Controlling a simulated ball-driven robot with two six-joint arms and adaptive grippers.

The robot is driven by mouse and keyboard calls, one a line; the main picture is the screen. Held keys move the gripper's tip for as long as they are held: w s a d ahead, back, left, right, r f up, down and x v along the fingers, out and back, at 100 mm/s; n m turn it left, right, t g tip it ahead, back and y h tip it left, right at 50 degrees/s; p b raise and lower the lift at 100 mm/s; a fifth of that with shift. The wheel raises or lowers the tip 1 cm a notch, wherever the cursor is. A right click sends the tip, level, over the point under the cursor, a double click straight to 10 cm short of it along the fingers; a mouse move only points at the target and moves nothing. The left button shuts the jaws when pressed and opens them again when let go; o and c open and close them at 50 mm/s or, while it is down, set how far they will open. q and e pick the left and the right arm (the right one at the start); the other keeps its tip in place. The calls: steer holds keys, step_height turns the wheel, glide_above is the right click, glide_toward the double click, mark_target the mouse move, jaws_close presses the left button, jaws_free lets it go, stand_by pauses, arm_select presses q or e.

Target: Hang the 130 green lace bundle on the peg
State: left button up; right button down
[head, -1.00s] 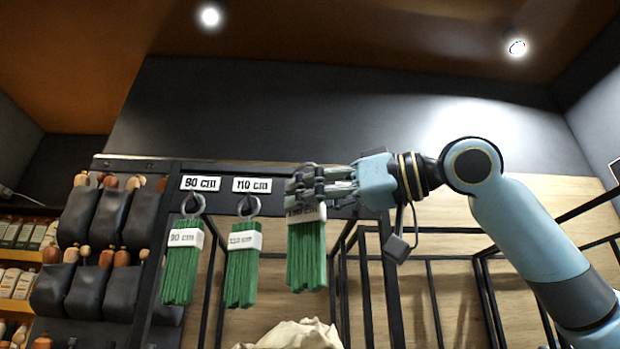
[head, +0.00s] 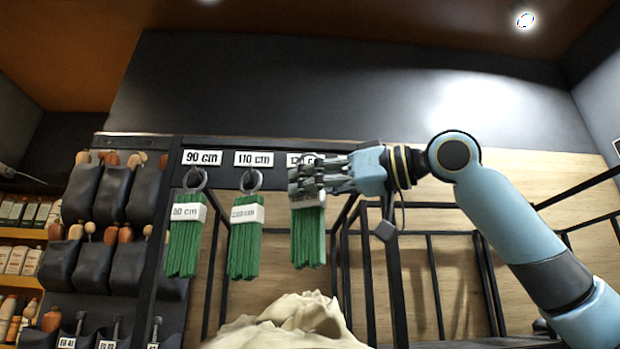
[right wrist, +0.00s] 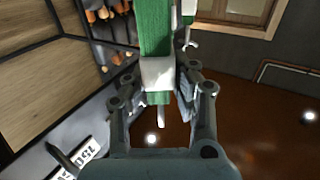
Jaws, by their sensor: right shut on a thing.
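My right gripper (head: 306,175) is shut on a green lace bundle (head: 308,238), held upright just below a partly covered sign (head: 300,159) on the rack's top bar. The fingers hide the bundle's upper end and the peg there in the head view. In the right wrist view the green laces (right wrist: 155,28) and their white band (right wrist: 158,72) are between the fingers (right wrist: 160,88). A pale ring (right wrist: 161,117), seen nearly edge-on, sticks out past the band. A dark rod (right wrist: 62,157), probably the peg, shows beside a white sign (right wrist: 80,158), apart from the ring. My left gripper is not in view.
Two similar bundles hang by rings to the left, under the 90 cm (head: 202,158) and 110 cm (head: 254,159) signs. The 110 bundle (head: 245,240) is close beside the held one. Black frame bars (head: 368,270) stand at right; a cream cloth heap (head: 290,322) is below.

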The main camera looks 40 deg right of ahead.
steer(key=shift+w+d+f, duration=0.2)
steer(key=shift+w+d, duration=0.2)
steer(key=shift+w, duration=0.25)
steer(key=shift+w+d+f, duration=0.2)
steer(key=shift+w+d, duration=0.15)
steer(key=shift+w, duration=0.25)
steer(key=shift+w+d+f, duration=0.2)
steer(key=shift+w+d, duration=0.2)
steer(key=shift+w, duration=0.25)
steer(key=c, duration=1)
jaws_free()
